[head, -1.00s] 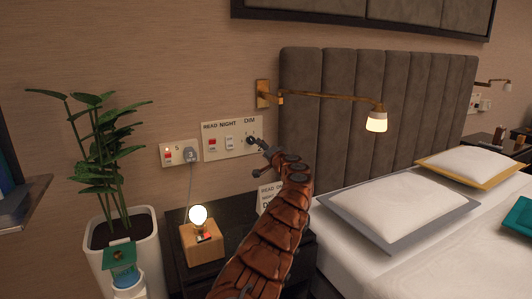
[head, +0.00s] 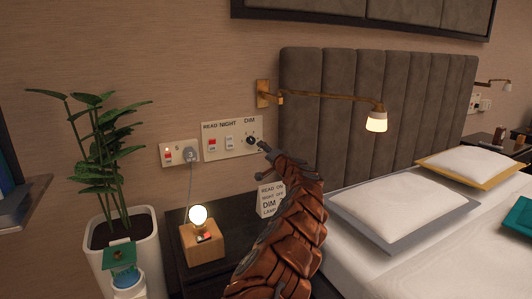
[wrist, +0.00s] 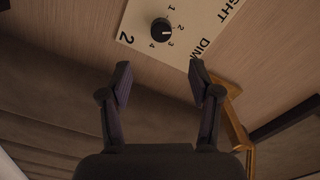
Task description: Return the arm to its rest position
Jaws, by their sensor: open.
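My arm with brown plated covering reaches up from the bottom of the head view toward the wall. My gripper (head: 264,161) is just below and right of the dimmer knob (head: 250,141) on the wall switch panel (head: 222,142). In the wrist view my gripper (wrist: 160,85) is open, with its two dark fingers apart and nothing between them. The black knob (wrist: 160,28) shows beyond the fingertips, apart from them, on the white panel with numbers around it.
A card (head: 270,198) stands behind my arm on the dark nightstand. A lit bulb on a wooden block (head: 203,243) and a potted plant (head: 125,245) are to the left. A brass wall lamp (head: 376,121) and the bed pillow (head: 403,209) are to the right.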

